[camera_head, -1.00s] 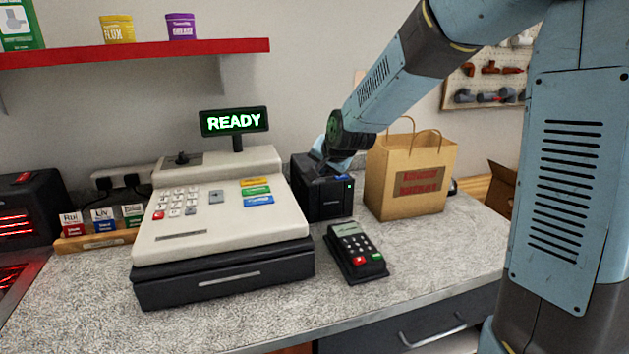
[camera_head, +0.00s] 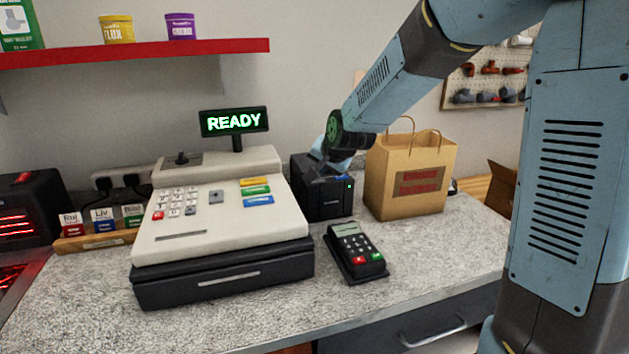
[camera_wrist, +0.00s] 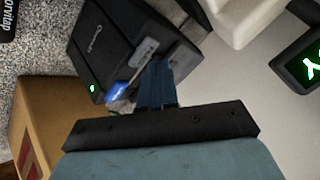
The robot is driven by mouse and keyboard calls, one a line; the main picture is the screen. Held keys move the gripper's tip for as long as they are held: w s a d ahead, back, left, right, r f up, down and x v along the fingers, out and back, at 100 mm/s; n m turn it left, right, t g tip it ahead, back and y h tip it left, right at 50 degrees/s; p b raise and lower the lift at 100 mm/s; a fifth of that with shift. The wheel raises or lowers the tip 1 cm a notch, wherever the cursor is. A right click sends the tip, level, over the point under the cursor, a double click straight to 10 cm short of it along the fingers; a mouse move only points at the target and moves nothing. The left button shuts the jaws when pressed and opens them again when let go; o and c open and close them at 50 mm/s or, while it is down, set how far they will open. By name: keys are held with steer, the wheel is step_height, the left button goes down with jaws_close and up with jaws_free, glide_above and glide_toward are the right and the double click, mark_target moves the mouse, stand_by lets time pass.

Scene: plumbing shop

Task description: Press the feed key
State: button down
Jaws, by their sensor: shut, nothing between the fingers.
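The black receipt printer (camera_head: 325,202) stands right of the cash register, with a small green light on its front. In the wrist view the printer (camera_wrist: 95,40) fills the upper left, and a grey strip (camera_wrist: 143,52) with a blue key-like part (camera_wrist: 118,88) shows on its top. The blue part carries no label I can read, so I cannot confirm it is the feed key. My gripper (camera_wrist: 157,68) is shut and empty, its fingertips over the printer's top beside the strip. I cannot tell whether they touch it. In the head view my wrist hides most of the printer's top.
The cash register (camera_head: 220,235) shows READY on its display (camera_head: 234,121). A card terminal (camera_head: 355,253) lies in front of the printer. A paper bag (camera_head: 410,180) stands close on the right. Bare counter (camera_head: 440,255) lies at the front right.

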mark_target(320, 181)
steer(key=shift+f, duration=0.1)
stand_by(0.3)
steer(key=shift+w+f, duration=0.1)
steer(key=shift+f, duration=0.25)
stand_by(0.4)
steer(key=shift+r, duration=0.55)
step_height(320, 181, up, 6)
stand_by(0.9)
stand_by(0.5)
